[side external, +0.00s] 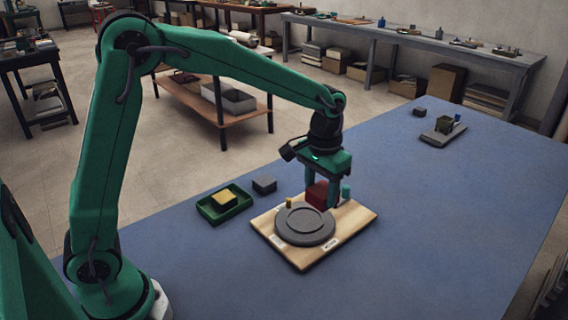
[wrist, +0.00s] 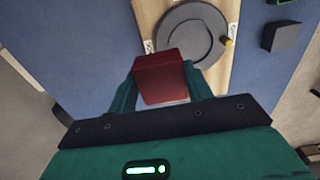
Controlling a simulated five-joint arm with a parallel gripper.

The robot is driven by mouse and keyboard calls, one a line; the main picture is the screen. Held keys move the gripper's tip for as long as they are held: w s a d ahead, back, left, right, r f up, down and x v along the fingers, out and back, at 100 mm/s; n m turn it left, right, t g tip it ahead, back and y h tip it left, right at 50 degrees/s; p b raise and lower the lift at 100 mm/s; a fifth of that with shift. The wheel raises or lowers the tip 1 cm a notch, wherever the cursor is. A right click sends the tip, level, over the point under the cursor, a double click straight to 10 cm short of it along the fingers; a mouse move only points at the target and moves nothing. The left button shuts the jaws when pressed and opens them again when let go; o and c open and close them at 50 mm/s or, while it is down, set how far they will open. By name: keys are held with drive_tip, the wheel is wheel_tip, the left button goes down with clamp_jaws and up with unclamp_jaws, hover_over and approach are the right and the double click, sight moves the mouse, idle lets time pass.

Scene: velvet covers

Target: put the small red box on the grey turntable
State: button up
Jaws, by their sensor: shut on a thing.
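The small red box (side external: 317,194) is between the fingers of my gripper (side external: 336,194), which is shut on it. The box (wrist: 161,78) also shows in the wrist view, between the two green fingers. The grey turntable (side external: 305,226) is a round disc on a wooden board (side external: 350,216). In the side view the box is at the back edge of the turntable; a gap beneath it is hard to judge. In the wrist view the turntable (wrist: 190,33) lies just beyond the box, which does not cover its centre. The turntable's top is empty.
A small yellow peg (side external: 289,203) stands at the turntable's edge. A green tray (side external: 224,203) with a yellow block and a dark grey block (side external: 264,185) lie left of the board. A grey stand (side external: 443,135) is at the far right. The blue tabletop is clear to the right.

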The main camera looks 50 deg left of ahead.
drive_tip(key=s+d, duration=0.3)
drive_tip(key=s, duration=0.2)
drive_tip(key=w+a+f, duration=0.2)
drive_tip(key=a, duration=0.1)
drive_tip(key=w+a+f, duration=0.2)
drive_tip(key=a, duration=0.1)
drive_tip(key=w+a+f, duration=0.2)
drive_tip(key=a, duration=0.1)
drive_tip(key=shift+w+a+f, duration=0.2)
drive_tip(key=shift+a+f, duration=0.05)
drive_tip(key=shift+f, duration=2.1)
drive_tip(key=shift+f, duration=0.15)
drive_tip(key=o, duration=1)
wheel_tip(320, 180, up, 12)
drive_tip(key=shift+r, duration=0.2)
